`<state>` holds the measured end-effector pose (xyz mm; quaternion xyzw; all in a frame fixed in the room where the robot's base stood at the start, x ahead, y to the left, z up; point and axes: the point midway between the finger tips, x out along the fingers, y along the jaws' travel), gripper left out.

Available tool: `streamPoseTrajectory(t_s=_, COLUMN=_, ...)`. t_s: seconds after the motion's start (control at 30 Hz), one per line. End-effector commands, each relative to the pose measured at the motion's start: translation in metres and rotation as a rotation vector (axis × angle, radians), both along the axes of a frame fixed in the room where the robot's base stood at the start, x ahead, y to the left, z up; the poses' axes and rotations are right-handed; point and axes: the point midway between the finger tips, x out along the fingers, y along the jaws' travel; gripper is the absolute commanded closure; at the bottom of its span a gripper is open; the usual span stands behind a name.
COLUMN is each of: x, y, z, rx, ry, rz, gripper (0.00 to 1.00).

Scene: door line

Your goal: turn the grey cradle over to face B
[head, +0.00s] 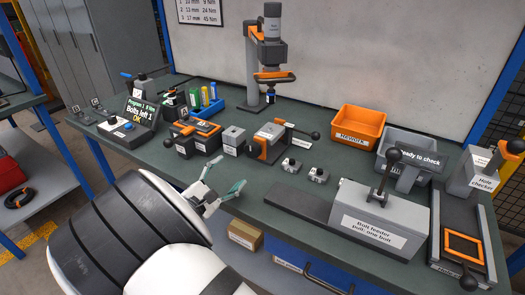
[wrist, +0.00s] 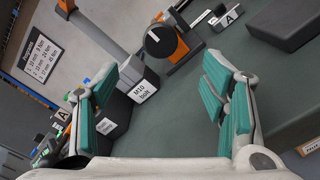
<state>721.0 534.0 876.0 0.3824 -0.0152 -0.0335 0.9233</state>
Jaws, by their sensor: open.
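The grey cradle (head: 271,131) appears to be the grey block held in the orange-and-black fixture at the middle of the bench. A bar with a black knob (head: 315,135) sticks out on its right. The face letter is too small to read. In the wrist view the fixture's black round end (wrist: 160,42) faces me, hiding most of the cradle. My gripper (head: 225,178) is open and empty near the bench's front edge, in front of the fixture and apart from it. Its teal fingers also show wide apart in the wrist view (wrist: 160,82).
A grey M10 bolt block (head: 233,138) and an orange-topped dark box (head: 206,130) stand left of the fixture. The bolt feeder (head: 378,218) fills the front right. A tall press (head: 254,65) stands behind.

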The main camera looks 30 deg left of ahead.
Motion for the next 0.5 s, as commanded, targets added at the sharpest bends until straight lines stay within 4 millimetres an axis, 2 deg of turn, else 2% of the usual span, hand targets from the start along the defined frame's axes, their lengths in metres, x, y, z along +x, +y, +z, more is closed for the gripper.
streamPoseTrajectory(t_s=0.17, x=0.024, y=-0.004, z=0.001, rx=0.002, ry=0.001, rz=-0.006, gripper=0.34)
streamPoseTrajectory(t_s=0.5, x=0.091, y=-0.01, z=0.0, rx=0.002, ry=0.002, rz=-0.008, gripper=0.34)
